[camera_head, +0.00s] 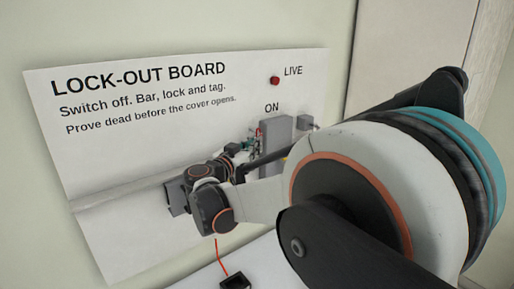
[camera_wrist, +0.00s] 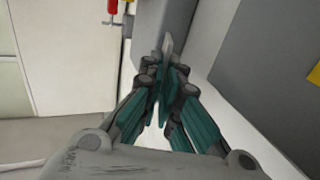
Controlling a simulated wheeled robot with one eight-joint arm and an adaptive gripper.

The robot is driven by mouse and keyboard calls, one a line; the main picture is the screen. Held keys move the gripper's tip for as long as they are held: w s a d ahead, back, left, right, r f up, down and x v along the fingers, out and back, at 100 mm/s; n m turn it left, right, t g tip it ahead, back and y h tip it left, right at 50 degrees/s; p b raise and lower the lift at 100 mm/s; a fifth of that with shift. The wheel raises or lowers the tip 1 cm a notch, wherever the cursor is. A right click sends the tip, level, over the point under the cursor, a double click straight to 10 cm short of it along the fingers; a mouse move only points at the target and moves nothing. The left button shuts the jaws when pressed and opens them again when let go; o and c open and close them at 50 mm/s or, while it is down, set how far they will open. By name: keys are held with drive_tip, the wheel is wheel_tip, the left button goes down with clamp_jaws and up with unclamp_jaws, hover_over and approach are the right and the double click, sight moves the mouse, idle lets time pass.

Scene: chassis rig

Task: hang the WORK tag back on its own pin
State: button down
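My gripper (camera_head: 254,143) is at the lock-out board (camera_head: 150,150), just left of the grey switch box in the head view. In the wrist view its teal fingers (camera_wrist: 167,75) are drawn together. A thin pale plate (camera_wrist: 168,44) sticks out between the fingertips, seen nearly edge-on. No lettering shows on it, so I cannot tell whether it is the WORK tag. The tag's pin cannot be made out in either view. My arm hides much of the board's right part.
The grey switch box (camera_head: 275,134), under the word ON, stands out close to my gripper. A red piece (camera_wrist: 112,7) with a metal stem is at the wrist view's upper left. A red lamp (camera_head: 275,80) marks LIVE. A black block (camera_head: 235,282) with a red cord lies below.

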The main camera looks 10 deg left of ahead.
drive_tip(key=s+d, duration=0.4)
drive_tip(key=d, duration=0.1)
drive_tip(key=shift+s+d+r, duration=0.15)
drive_tip(key=shift+s+r, duration=0.1)
drive_tip(key=shift+s, duration=0.1)
idle(1.6)
idle(0.7)
